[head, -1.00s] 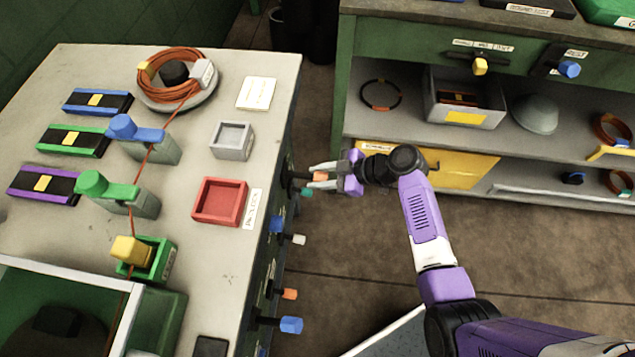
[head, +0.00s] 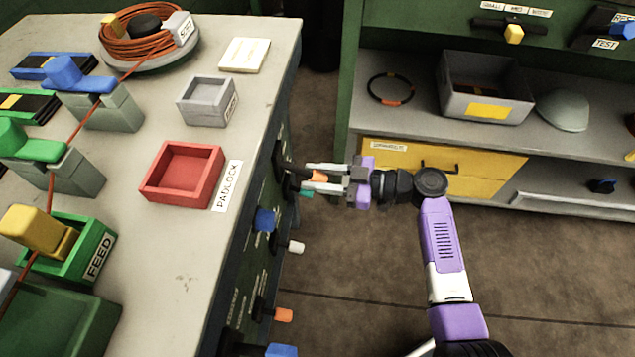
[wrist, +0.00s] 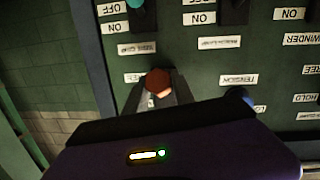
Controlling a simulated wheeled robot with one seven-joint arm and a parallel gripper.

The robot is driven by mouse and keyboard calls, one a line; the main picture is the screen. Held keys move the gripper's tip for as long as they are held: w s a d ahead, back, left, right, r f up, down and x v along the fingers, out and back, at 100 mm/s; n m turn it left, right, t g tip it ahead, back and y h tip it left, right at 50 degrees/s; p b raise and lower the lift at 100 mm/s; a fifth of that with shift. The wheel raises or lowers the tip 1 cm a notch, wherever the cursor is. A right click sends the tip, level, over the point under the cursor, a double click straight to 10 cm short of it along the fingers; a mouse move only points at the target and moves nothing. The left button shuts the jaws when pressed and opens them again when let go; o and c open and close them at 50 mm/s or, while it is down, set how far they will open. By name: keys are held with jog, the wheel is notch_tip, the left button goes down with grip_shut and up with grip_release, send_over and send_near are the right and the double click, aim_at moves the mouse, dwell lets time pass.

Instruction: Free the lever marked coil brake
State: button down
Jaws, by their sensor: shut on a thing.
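My gripper (head: 322,179) reaches the panel on the bench's right side. It is shut on an orange-tipped lever (head: 318,176), whose dark shaft leads into the panel. In the wrist view the orange tip (wrist: 157,81) sits between the two fingers. The label above it (wrist: 131,48) is upside down and I cannot read it surely. The label beside it (wrist: 147,77) is partly covered by the tip and fingers. I cannot confirm from the print that this is the coil brake lever.
Below it on the panel are a teal lever (head: 305,195), a blue lever (head: 265,220), a white one (head: 296,248) and another orange one (head: 283,315). A red tray (head: 183,173) lies on the bench top. A shelf with a yellow drawer (head: 480,165) stands behind my arm.

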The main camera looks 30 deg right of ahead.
jog(key=shift+a+f+b, duration=0.1)
jog(key=shift+f+b, duration=0.15)
jog(key=shift+b, duration=0.1)
dwell(0.3)
jog(key=c, duration=1.1)
grip_release()
jog(key=shift+o, duration=0.2)
jog(key=shift+r, duration=0.1)
jog(key=f+v, duration=0.1)
jog(key=v, duration=0.6)
jog(key=shift+s+d+r, duration=0.2)
jog(key=shift+d+r, duration=0.15)
jog(key=shift+r, duration=0.05)
